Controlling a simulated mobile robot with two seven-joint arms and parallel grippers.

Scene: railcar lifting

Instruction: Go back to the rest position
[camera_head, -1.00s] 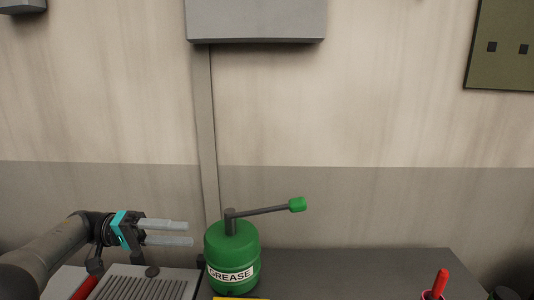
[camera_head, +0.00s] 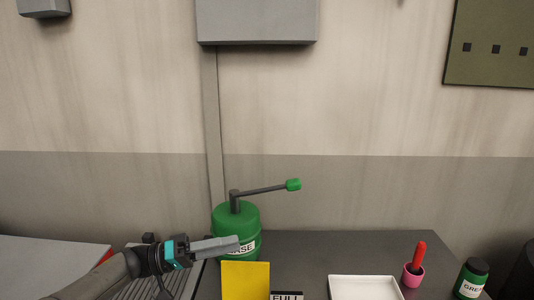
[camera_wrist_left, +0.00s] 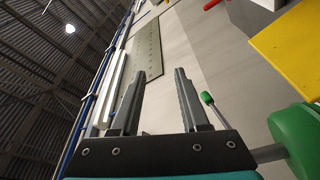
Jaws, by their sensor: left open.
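My left gripper (camera_head: 236,243) is in front of the green grease drum (camera_head: 234,220) in the head view, fingers pointing right and overlapping the drum's label from this angle. The left wrist view shows its two fingers (camera_wrist_left: 160,73) apart with nothing between them, so it is open and empty. The drum has a dark lever with a green knob. Its green body (camera_wrist_left: 300,138) and lever knob also show in the left wrist view, right of the fingers. I cannot tell the exact gap between gripper and drum. My right gripper is not in view.
On the dark bench (camera_head: 310,258) are a yellow board (camera_head: 246,280), a "FULL" sign (camera_head: 287,296), a white tray (camera_head: 365,288), a pink cup (camera_head: 412,276) with a red handle and a green jar (camera_head: 471,279). A grey box (camera_head: 257,22) hangs on the wall.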

